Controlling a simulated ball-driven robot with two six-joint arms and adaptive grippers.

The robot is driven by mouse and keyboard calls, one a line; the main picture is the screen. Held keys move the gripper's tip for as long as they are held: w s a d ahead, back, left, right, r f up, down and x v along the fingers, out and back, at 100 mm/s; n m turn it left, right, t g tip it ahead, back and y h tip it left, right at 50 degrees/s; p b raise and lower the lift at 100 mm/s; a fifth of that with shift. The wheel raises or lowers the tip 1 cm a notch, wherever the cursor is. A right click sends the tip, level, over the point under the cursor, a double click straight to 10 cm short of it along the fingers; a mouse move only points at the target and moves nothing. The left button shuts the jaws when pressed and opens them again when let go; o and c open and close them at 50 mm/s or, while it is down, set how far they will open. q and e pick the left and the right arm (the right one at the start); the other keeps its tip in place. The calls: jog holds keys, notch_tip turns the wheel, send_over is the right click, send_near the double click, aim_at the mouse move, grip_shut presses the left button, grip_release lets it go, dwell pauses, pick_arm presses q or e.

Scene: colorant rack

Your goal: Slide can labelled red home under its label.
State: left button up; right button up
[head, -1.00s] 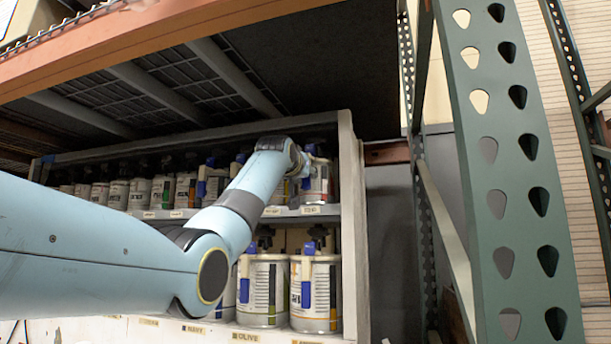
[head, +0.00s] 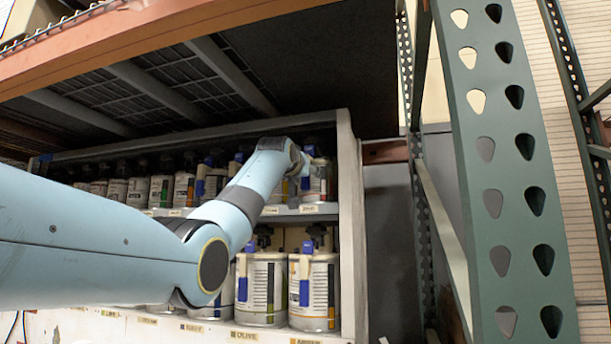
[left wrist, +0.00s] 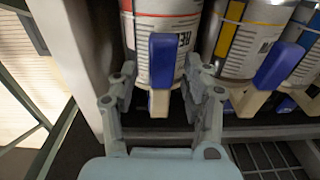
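The can labelled red (head: 318,187) stands at the right end of the upper shelf, beside the white end post, above a small shelf-edge label (head: 310,209) too small to read. In the left wrist view, which looks upside down, the can (left wrist: 177,12) shows a red band, part of its name and a blue-and-cream handle (left wrist: 164,58). My left gripper (left wrist: 162,82) is at the can's front, fingers spread on both sides of the handle with gaps beside it. Any fingertip contact with the can body is unclear. My right gripper is in neither view.
Neighbouring cans (left wrist: 236,40) stand close on one side of the can, the white end post (left wrist: 75,50) on the other. More cans (head: 262,287) fill the lower shelf. A green perforated upright (head: 500,170) stands at right, and an orange beam (head: 150,40) crosses above.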

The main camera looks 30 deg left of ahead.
pick_arm(q)
jog(key=shift+w+f, duration=0.1)
jog(key=shift+f, duration=0.15)
jog(key=v, duration=1.2)
jog(key=shift+r, duration=0.25)
